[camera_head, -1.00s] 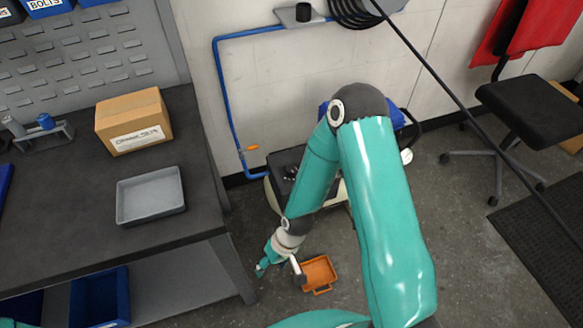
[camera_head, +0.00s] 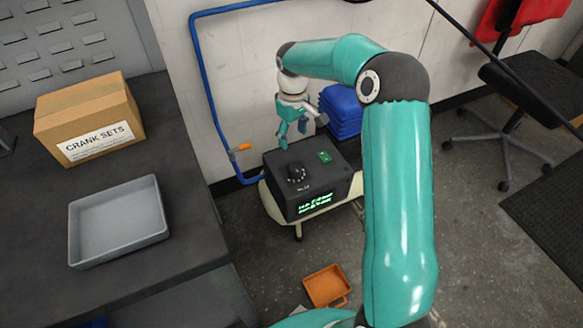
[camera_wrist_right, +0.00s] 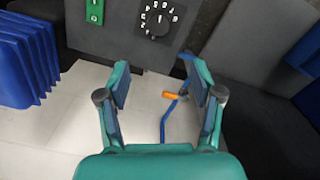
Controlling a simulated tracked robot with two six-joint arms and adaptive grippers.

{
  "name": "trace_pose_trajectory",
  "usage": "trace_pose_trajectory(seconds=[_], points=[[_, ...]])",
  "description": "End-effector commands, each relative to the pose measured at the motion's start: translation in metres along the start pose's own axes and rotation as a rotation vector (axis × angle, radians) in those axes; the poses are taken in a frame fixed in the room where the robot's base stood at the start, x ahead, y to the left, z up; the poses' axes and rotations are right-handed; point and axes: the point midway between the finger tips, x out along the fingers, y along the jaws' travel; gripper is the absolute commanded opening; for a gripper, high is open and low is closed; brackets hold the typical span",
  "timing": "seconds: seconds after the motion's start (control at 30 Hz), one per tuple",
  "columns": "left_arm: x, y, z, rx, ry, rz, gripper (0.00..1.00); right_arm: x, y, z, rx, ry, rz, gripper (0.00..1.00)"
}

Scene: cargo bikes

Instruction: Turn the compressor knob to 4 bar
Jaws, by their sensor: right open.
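The compressor (camera_head: 335,187) stands on the floor against the wall, with a dark control box on top. Its round black knob (camera_head: 296,172) is on the box's top panel, and a green display with unreadable small text is on the front. My right gripper (camera_head: 293,132) is above and behind the knob, apart from it, fingers pointing down. In the right wrist view the knob (camera_wrist_right: 158,25) and its ring of digits lie beyond the open, empty fingers (camera_wrist_right: 160,83). The knob's exact setting is too small to read. My left gripper is out of view.
Blue ribbed part (camera_head: 340,110) sits behind the control box. A blue pipe with an orange-handled valve (camera_head: 240,148) runs down the wall at left. An orange tray (camera_head: 326,286) lies on the floor in front. The workbench at left holds a cardboard box (camera_head: 90,118) and grey tray (camera_head: 118,222).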

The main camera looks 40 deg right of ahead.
Motion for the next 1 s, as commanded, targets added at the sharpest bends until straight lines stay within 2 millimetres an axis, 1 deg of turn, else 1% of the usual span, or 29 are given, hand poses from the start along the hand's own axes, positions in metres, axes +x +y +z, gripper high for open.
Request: trace_pose_trajectory(seconds=[0.03,0.3,0.5,0.6,0.7,0.8,1.0], points=[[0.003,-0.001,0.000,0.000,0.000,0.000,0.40,0.013,0.001,0.002,0.004,-0.004,-0.002,0.66],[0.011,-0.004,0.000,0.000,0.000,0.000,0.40,0.073,0.003,0.005,0.010,-0.005,-0.003,0.66],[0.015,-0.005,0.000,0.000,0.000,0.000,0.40,0.111,0.003,0.005,0.011,-0.003,-0.003,0.66],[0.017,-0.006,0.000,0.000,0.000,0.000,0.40,0.124,0.004,0.005,0.012,-0.002,-0.003,0.66],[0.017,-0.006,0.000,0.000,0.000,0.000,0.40,0.133,0.004,0.005,0.011,-0.001,-0.002,0.66],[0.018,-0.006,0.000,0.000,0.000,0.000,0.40,0.137,0.004,0.005,0.011,0.000,-0.001,0.66],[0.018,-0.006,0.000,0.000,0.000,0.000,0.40,0.138,0.004,0.004,0.011,0.001,-0.001,0.66]])
